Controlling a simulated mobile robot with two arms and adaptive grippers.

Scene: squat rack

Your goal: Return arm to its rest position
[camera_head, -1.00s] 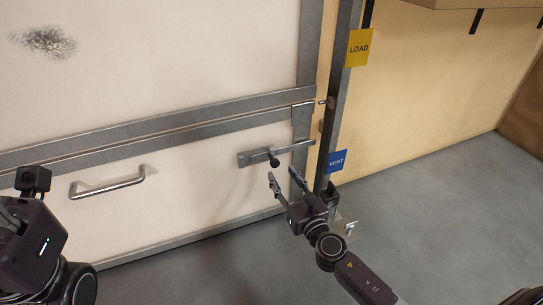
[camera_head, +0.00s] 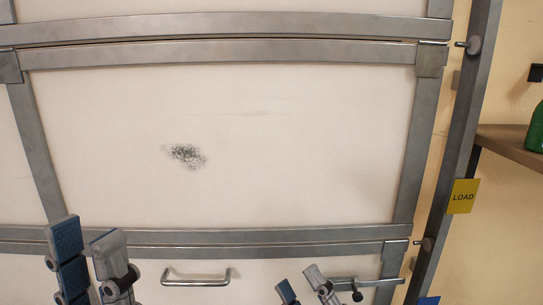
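My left gripper (camera_head: 86,230) stands at the bottom left with both fingers pointing up. The fingers are apart with nothing between them. My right gripper (camera_head: 298,276) shows only its fingertips at the bottom edge, spread apart and empty. It is just left of the sliding bolt latch (camera_head: 365,283) with its black knob in the picture, and appears apart from it. The palms and most of both arms are out of view.
A white panelled door (camera_head: 290,150) with grey metal frames fills most of the view. A metal pull handle (camera_head: 195,283) sits between my grippers in the picture. At right are a grey post (camera_head: 465,130), a yellow LOAD label (camera_head: 462,197) and a shelf (camera_head: 510,144) with a green bottle (camera_head: 536,130).

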